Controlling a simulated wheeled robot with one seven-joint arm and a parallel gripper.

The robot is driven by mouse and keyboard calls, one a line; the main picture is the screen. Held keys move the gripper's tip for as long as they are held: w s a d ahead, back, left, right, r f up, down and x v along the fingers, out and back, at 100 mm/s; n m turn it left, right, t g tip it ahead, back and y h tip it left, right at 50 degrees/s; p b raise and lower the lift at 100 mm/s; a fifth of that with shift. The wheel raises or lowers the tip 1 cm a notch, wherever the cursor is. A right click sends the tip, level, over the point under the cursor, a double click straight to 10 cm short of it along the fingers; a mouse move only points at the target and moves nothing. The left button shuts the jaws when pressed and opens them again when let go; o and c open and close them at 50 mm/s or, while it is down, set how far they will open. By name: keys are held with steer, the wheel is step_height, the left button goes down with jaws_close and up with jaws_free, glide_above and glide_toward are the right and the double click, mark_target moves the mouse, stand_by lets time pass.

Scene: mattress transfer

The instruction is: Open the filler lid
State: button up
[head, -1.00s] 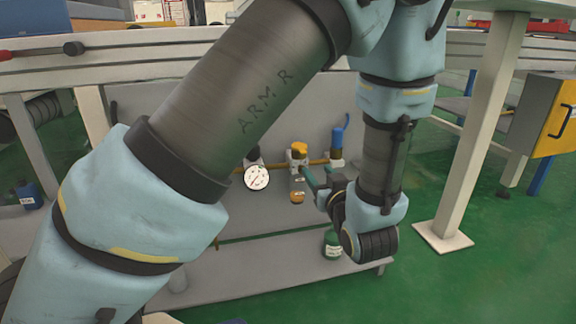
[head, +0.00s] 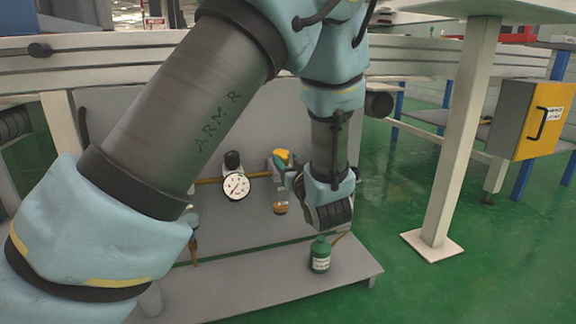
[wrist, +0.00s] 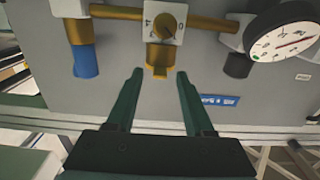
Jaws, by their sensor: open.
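In the wrist view, which looks inverted, the gold cap (wrist: 158,57) sits below a white block with a round dial (wrist: 165,27). My gripper (wrist: 160,74) is open, with its two dark green fingers pointing at the cap. The cap lies between and just beyond the fingertips, with a gap on each side. I see no clear contact. In the head view my wrist hides most of the gripper.
A round white gauge (head: 236,187) hangs beside the unit, on the brass pipe (wrist: 120,12). A blue-capped part (wrist: 86,62) is on the other side. A green bottle (head: 320,255) stands on the shelf (head: 250,285) below. A white post (head: 458,140) stands to the right.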

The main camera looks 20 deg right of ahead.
jaws_close()
stand_by(0.5)
stand_by(1.0)
